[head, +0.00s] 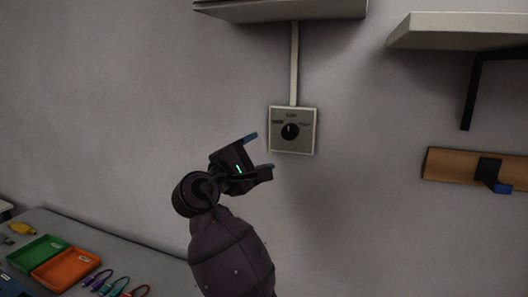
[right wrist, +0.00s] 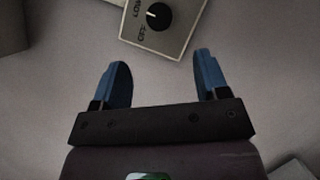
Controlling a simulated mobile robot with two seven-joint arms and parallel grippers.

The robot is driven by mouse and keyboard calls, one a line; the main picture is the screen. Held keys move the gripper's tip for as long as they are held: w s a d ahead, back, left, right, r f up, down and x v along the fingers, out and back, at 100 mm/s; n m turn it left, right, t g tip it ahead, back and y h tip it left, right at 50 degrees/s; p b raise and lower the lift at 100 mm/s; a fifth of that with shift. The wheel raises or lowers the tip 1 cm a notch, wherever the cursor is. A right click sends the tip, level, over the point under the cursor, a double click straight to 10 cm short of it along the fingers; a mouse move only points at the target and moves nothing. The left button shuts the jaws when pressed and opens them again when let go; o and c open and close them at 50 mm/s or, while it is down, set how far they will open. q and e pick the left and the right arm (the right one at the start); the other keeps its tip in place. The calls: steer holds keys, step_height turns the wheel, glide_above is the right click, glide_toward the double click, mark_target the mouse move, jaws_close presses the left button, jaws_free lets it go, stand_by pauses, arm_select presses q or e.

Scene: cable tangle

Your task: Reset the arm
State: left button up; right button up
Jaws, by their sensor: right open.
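My right gripper (head: 261,152) is raised in front of the wall, just left of and below the wall switch plate (head: 303,147). Its two blue-tipped fingers are apart with nothing between them. In the right wrist view the open right gripper (right wrist: 160,82) shows both blue fingers, with bare wall between them. The switch plate also shows at the top of that view (right wrist: 183,38), beyond the fingertips, with its round black knob (right wrist: 158,16). In the head view the knob (head: 290,131) has a white pointer mark pointing up. My left gripper is in neither view.
A shelf (head: 460,30) and a wooden rail (head: 450,165) with a hook are at right. A table (head: 140,258) at lower left holds green (head: 38,252) and orange (head: 66,268) trays and several cables.

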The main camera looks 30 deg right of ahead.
stand_by(0.6)
steer(key=w+a+m+t+y, duration=0.1)
steer(key=w+a+t+y, duration=0.5)
steer(key=t, duration=0.4)
step_height(320, 180, down, 17)
steer(key=s+a+m+t+y, duration=0.1)
steer(key=a+m+t+y, duration=0.1)
steer(key=y, duration=0.9)
steer(key=s+d+f+m+g, duration=0.3)
steer(key=s+d+f, duration=0.1)
steer(key=s+f, duration=1.1)
steer(key=s+d+f+m+g+y, duration=0.1)
steer(key=s+d+f+m+g, duration=0.1)
steer(key=s+f, duration=1.4)
steer(key=shift+d+f+m+g+y, duration=0.35)
steer(key=shift+d+f+g, duration=0.45)
steer(key=shift+g, duration=0.4)
steer(key=shift+r, duration=0.1)
